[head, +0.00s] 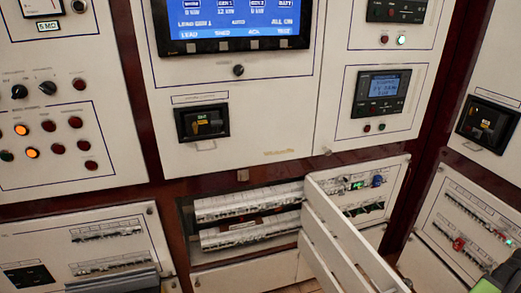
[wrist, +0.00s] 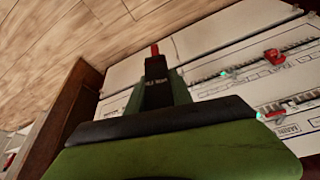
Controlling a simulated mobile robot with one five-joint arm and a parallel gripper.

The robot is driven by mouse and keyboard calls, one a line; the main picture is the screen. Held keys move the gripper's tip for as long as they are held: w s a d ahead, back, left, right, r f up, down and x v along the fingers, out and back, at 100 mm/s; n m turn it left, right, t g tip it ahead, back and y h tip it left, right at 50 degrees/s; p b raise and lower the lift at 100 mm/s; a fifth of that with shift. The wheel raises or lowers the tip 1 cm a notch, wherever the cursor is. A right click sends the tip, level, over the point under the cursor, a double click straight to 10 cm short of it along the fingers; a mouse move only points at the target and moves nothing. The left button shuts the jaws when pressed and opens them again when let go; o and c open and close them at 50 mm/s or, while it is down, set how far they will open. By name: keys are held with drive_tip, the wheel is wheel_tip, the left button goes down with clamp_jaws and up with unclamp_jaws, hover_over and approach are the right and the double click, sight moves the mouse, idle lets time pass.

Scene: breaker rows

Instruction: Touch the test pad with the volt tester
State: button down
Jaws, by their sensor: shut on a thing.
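The volt tester (wrist: 158,92) is a dark body with pale lettering and a red tip (wrist: 155,49), seen in the wrist view. My gripper (wrist: 170,125), green and black, is shut on it, with the tip pointing away from the wrist toward the top of the picture. The tip shows against a pale panel near its edge with the wood-look floor. I cannot tell whether it touches anything. I cannot pick out the test pad in either view. The tester is not clearly seen in the head view.
The right-hand breaker panel (head: 462,225) has breaker rows and a red piece (head: 459,244). The wrist view shows breaker rows with red pieces (wrist: 274,57) and green lights. A slatted white door (head: 345,240) stands open before a low recess with white rows (head: 250,202).

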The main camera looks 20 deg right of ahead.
wheel_tip(320, 180, up, 15)
drive_tip(key=p, duration=1.3)
drive_tip(key=shift+f, duration=0.2)
